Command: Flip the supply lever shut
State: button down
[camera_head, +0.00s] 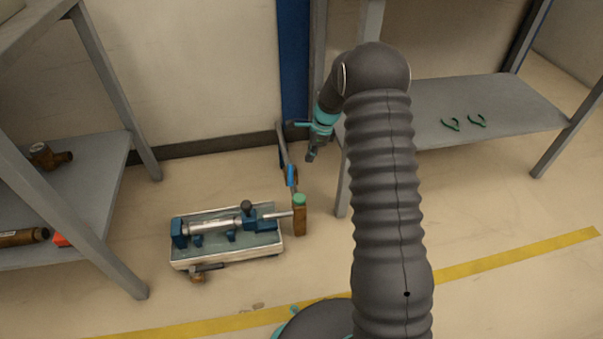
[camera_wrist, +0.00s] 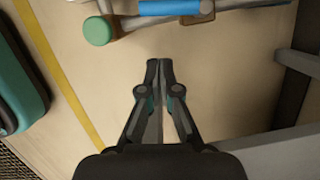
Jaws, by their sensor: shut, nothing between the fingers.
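The supply lever (camera_head: 291,175) has a blue handle and sits on the thin supply pipe (camera_head: 282,145) beside the testbench. In the wrist view the blue handle (camera_wrist: 170,7) shows at the top edge, lying roughly along the pipe, partly cut off by the frame. My gripper (camera_head: 311,156) is up and to the right of the lever in the head view, pointing down. In the wrist view my gripper (camera_wrist: 160,64) has its fingertips together with nothing between them, apart from the lever and pipe.
A testbench tray (camera_head: 225,259) with a blue clamp fixture stands left of the pipe. A grey shelf (camera_head: 490,112) is on the right, another shelf (camera_head: 95,175) on the left. Floor is clear in front.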

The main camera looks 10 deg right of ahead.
aim_at(290, 176)
jog(key=shift+a, duration=0.75)
jog(key=b+x, duration=0.1)
jog(key=x, duration=0.9)
jog(key=shift+d, duration=0.15)
